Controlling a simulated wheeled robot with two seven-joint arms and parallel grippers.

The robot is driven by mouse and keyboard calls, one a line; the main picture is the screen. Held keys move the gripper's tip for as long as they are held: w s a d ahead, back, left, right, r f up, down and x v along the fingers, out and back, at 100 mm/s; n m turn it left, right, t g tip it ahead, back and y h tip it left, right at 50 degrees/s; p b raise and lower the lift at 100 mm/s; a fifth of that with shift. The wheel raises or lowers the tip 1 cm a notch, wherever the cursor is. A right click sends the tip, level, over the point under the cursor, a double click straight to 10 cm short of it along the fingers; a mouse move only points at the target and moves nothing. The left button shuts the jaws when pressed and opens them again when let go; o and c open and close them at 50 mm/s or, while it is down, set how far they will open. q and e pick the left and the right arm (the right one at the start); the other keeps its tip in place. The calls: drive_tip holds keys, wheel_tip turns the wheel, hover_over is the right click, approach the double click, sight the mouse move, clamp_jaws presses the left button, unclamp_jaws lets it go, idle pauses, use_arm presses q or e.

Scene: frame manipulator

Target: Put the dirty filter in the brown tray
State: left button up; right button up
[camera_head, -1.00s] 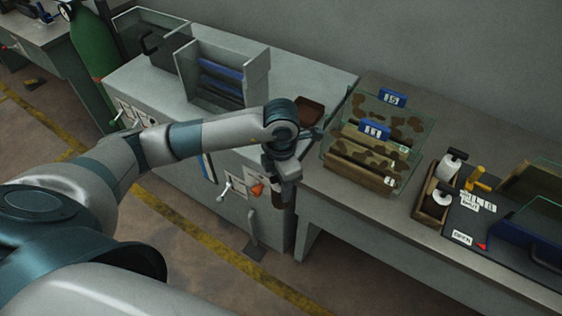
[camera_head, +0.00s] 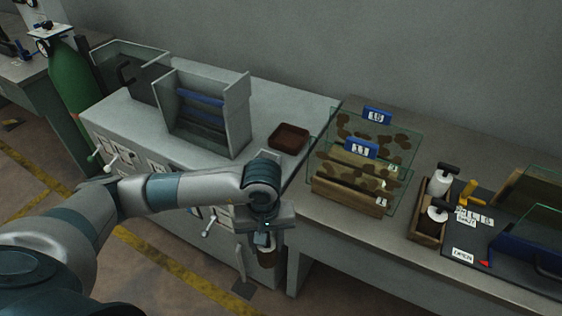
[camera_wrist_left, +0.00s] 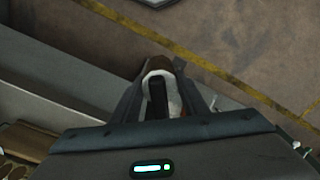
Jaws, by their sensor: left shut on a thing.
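The brown tray (camera_head: 288,138) is small and shallow and lies on the right part of the grey cabinet top. It looks empty. My left gripper (camera_head: 266,238) points down in front of the cabinet's front edge, nearer to me than the tray. It is shut on the dirty filter (camera_head: 267,258), a brown cylinder hanging below the fingers. In the left wrist view the filter (camera_wrist_left: 176,67) shows a pale rim and brown side, with a black handle between the fingertips (camera_wrist_left: 158,95). My right gripper is not in view.
A wooden holder (camera_head: 427,226) has two white filters (camera_head: 440,187) with black handles.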

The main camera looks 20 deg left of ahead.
use_arm(q)
drive_tip(key=m, duration=0.2)
drive_tip(key=s+f+m, duration=0.1)
drive_tip(key=m, duration=0.1)
drive_tip(key=m+b, duration=0.1)
drive_tip(key=m, duration=0.1)
drive_tip(key=shift+s+d+f, duration=0.2)
drive_tip(key=shift+s+f, duration=0.05)
drive_tip(key=shift+s, duration=0.05)
drive_tip(key=shift+w+d, duration=0.1)
drive_tip(key=shift+d, duration=0.05)
